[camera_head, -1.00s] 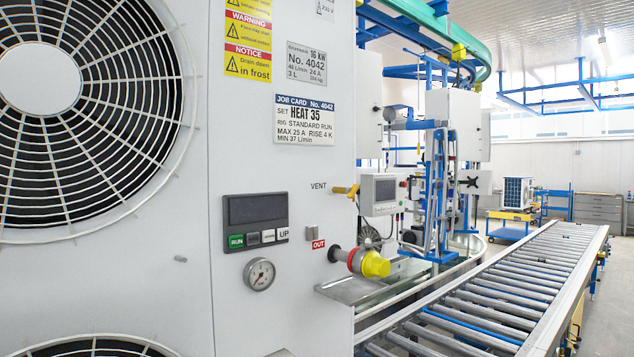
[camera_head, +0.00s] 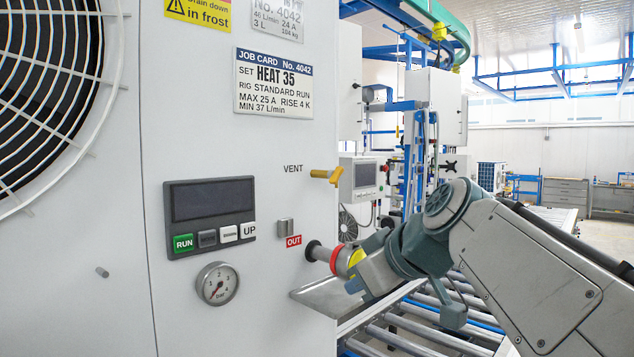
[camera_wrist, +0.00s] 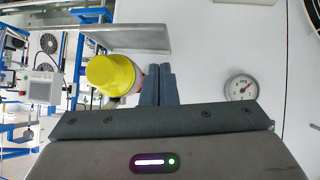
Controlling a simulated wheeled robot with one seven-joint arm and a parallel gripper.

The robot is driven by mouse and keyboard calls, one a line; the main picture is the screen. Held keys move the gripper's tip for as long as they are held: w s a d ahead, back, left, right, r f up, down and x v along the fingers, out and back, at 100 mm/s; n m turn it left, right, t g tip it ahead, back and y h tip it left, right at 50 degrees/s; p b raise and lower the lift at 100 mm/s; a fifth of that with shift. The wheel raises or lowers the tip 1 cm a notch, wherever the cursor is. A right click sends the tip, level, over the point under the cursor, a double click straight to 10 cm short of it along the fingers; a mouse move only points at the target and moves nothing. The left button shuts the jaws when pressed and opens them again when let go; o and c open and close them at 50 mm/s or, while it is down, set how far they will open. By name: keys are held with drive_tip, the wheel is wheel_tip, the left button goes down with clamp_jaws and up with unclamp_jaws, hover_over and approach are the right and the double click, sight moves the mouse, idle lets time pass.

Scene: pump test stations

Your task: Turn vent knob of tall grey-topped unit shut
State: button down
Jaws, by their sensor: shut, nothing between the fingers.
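The vent knob (camera_head: 325,174) is a yellow lever-like handle on the right edge of the unit's pale front panel (camera_head: 205,145), beside the word VENT. It points roughly sideways, with its wider end to the right. The unit's top is out of view. My gripper (camera_wrist: 159,82) is shut and empty in the wrist view, its fingers together beside a yellow-capped outlet (camera_wrist: 110,74). In the head view my arm comes from the right, below the knob, and partly hides that outlet. The fingertips are not clear there. The knob is not seen in the wrist view.
A pressure gauge (camera_head: 217,284), a control panel (camera_head: 209,215) and a job card (camera_head: 273,83) are on the front. A metal tray (camera_head: 325,296) juts out below the outlet, near my arm. A roller conveyor (camera_head: 410,340) runs at the right.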

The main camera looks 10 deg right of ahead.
wheel_tip(320, 180, up, 11)
drive_tip(key=w+d+n+t+y, duration=0.1)
drive_tip(key=w+n+t, duration=0.1)
drive_tip(key=n+t, duration=0.15)
wheel_tip(320, 180, up, 9)
drive_tip(key=n+t+y+p, duration=0.2)
drive_tip(key=n+p, duration=0.1)
drive_tip(key=n, duration=0.1)
hover_over(336, 175)
drive_tip(key=s+a, duration=0.2)
drive_tip(key=s, duration=0.2)
drive_tip(key=shift+g, duration=0.25)
drive_tip(key=shift+w+d+f, duration=0.45)
drive_tip(key=shift+d+f, duration=0.25)
drive_tip(key=shift+w+d+f, duration=0.45)
drive_tip(key=shift+d+f, duration=0.2)
drive_tip(key=shift+d, duration=0.05)
